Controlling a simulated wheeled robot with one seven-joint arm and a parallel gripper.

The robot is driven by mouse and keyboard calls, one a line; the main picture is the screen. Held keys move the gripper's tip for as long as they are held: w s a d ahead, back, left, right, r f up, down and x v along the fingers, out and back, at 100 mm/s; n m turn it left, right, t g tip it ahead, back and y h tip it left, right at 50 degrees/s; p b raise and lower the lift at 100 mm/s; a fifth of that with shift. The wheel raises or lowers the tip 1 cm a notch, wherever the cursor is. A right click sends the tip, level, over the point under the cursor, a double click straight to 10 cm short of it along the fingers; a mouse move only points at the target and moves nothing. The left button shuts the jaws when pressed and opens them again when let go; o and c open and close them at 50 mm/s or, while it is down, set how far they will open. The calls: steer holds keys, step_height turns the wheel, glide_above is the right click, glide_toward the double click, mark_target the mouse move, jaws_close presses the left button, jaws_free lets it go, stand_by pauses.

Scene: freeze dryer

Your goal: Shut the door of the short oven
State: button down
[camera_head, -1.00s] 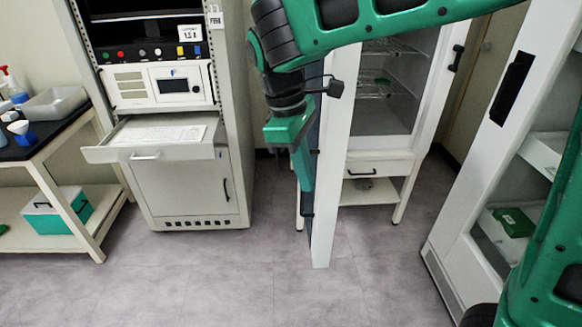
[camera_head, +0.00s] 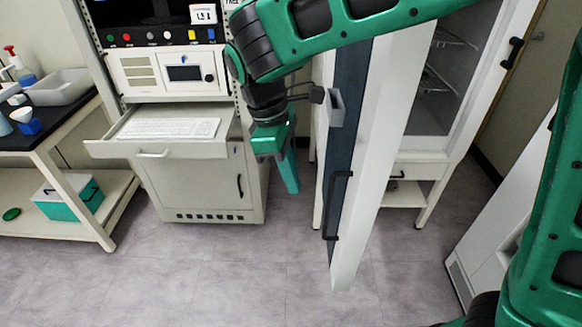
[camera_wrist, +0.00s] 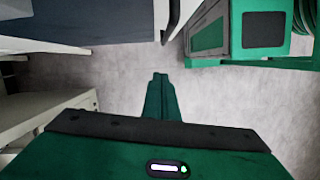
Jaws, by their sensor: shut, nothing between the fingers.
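The oven (camera_head: 436,105) is a white cabinet on legs with wire shelves inside, right of centre in the head view. Its door (camera_head: 365,160) stands wide open, edge towards me, with a dark blue outer face and a black bar handle (camera_head: 335,205). The wrist view shows what looks like this door (camera_wrist: 85,30) at upper left, with a black handle (camera_wrist: 172,20). My gripper (camera_head: 293,188) is shut and empty, pointing down, left of the door on its outer side with a visible gap. The fingers (camera_wrist: 160,78) are together in the wrist view.
A white instrument cabinet (camera_head: 200,185) with a pulled-out keyboard drawer (camera_head: 105,149) stands left of my gripper. A bench (camera_head: 75,145) is further left. Another white cabinet (camera_head: 505,235) is at the right. Grey floor in front is clear.

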steer(key=s+d+f, duration=0.1)
steer(key=d+f, duration=0.4)
steer(key=shift+s+d+f, duration=0.15)
steer(key=shift+f, duration=0.05)
stand_by(0.4)
